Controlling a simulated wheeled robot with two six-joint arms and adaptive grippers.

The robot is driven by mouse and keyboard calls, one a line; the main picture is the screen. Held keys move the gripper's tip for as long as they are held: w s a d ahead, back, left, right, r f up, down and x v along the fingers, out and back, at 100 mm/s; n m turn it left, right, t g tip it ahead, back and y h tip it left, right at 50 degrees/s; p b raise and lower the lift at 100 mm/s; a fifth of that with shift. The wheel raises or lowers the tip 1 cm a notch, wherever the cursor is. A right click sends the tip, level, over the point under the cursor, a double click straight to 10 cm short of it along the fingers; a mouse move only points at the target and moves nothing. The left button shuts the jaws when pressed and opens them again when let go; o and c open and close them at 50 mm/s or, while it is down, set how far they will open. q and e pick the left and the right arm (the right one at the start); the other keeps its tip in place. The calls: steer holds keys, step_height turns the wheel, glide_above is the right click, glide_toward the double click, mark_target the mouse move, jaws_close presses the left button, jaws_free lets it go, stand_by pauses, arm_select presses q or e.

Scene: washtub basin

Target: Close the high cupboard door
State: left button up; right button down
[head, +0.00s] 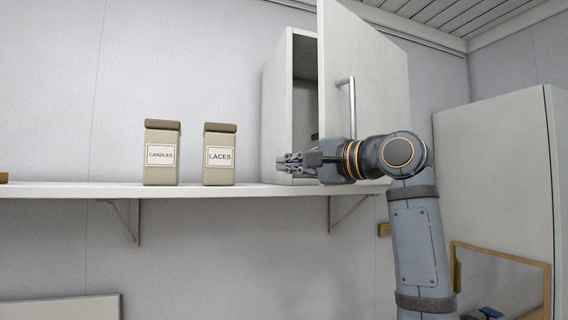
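The high cupboard (278,107) is a white box standing on the wall shelf. Its door (375,72) is hinged open and swung out towards me and to the right, with a vertical metal handle (352,108) on its face. A dark gap shows into the cupboard. My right gripper (284,163) points left in front of the cupboard's lower part, below the handle. It looks apart from the handle. Its fingers are small and seen from the side, so I cannot tell how far they are spread. My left gripper is out of view.
The white shelf (70,190) runs along the wall on brackets. Two beige bags, labelled candles (161,172) and laces (219,173), stand on it left of the cupboard. A tall white cabinet (495,165) stands at the right, with a wooden-framed panel (500,262) in front.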

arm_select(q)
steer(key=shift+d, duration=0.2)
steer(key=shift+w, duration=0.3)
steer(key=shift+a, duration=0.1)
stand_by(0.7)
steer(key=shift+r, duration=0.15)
